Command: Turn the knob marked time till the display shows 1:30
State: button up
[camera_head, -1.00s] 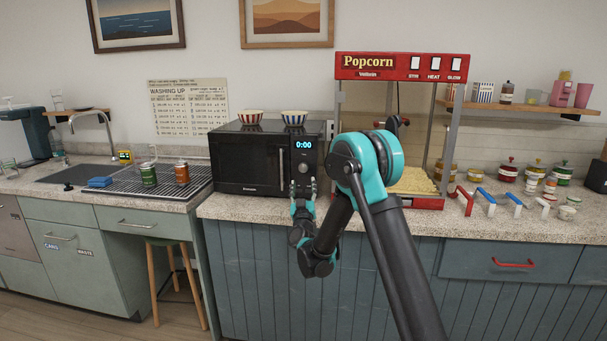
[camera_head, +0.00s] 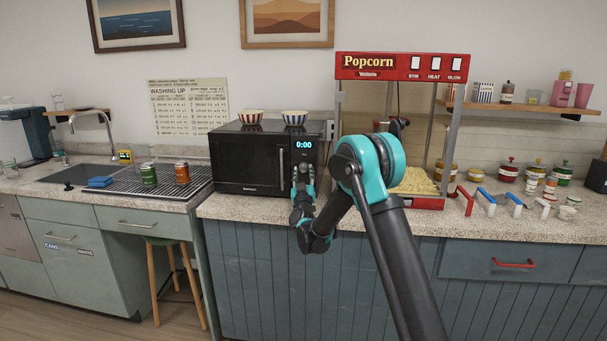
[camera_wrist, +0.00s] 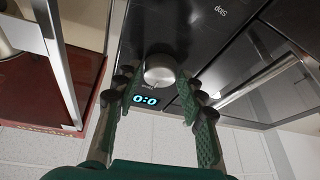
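The black microwave (camera_head: 247,160) stands on the counter, its lit display (camera_head: 304,145) reading 0:00. In the wrist view the display (camera_wrist: 145,100) appears upside down, with some digits hidden. The round silver knob (camera_wrist: 160,70) sits beside the display on the black panel; small lettering by it is too small to read surely. My gripper (camera_wrist: 157,80) is open, with one finger on either side of the knob and gaps that look clear; I cannot tell whether either touches. In the head view my gripper (camera_head: 303,172) covers the knob.
Two striped bowls (camera_head: 294,117) stand on top of the microwave. The red popcorn machine (camera_head: 405,66) is close on the right. The microwave door handle (camera_wrist: 250,82) runs near my right finger in the wrist view.

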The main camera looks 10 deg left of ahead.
jog(key=c, duration=0.7)
jog(key=shift+o, duration=0.2)
jog(key=shift+m, duration=0.5)
